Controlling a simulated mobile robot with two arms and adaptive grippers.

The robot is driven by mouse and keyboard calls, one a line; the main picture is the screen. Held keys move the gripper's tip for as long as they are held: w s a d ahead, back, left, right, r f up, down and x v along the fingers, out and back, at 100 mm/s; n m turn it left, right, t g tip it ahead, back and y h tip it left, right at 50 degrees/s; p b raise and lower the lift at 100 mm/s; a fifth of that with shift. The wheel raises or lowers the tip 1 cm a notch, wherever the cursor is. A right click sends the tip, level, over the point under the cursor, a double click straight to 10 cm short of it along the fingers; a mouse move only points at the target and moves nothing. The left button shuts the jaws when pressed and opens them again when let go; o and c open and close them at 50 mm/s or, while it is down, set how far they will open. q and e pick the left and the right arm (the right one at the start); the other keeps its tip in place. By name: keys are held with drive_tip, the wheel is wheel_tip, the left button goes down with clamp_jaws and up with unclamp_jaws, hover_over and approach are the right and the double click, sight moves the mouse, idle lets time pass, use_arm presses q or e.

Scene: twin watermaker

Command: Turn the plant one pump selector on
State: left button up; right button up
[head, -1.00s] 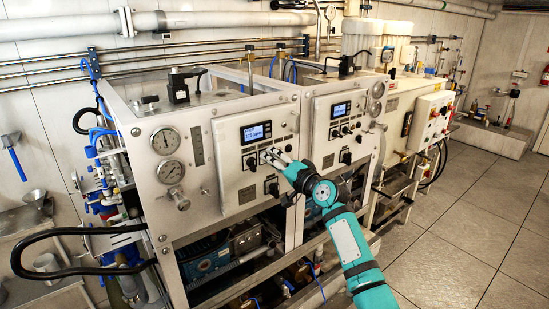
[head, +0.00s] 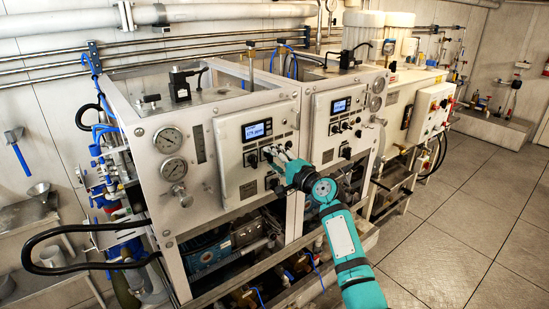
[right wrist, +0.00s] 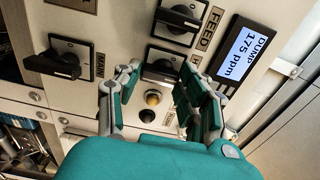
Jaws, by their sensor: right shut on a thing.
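The left machine's white control panel (head: 231,160) carries a lit display (head: 257,130) and several black selector knobs. In the head view, my right gripper (head: 270,153) is at the knobs just below the display. In the right wrist view, my right gripper (right wrist: 160,77) has its fingers on both sides of a black selector knob (right wrist: 161,67) on a square plate, shut on it. The fingers partly hide this knob's surroundings, and its label is not readable. The display (right wrist: 243,52) reads "DUMP 175 ppm". My left gripper is not in view.
Another selector (right wrist: 180,17), beside a "FEED" label, and a left selector (right wrist: 65,61) flank the held knob. A yellowish round button (right wrist: 153,97) lies between my fingers. A similar panel (head: 342,130) stands to the right. The floor (head: 460,220) at right is clear.

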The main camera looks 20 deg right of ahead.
idle(0.3)
drive_tip(key=o, duration=0.9)
drive_tip(key=v, duration=1.2)
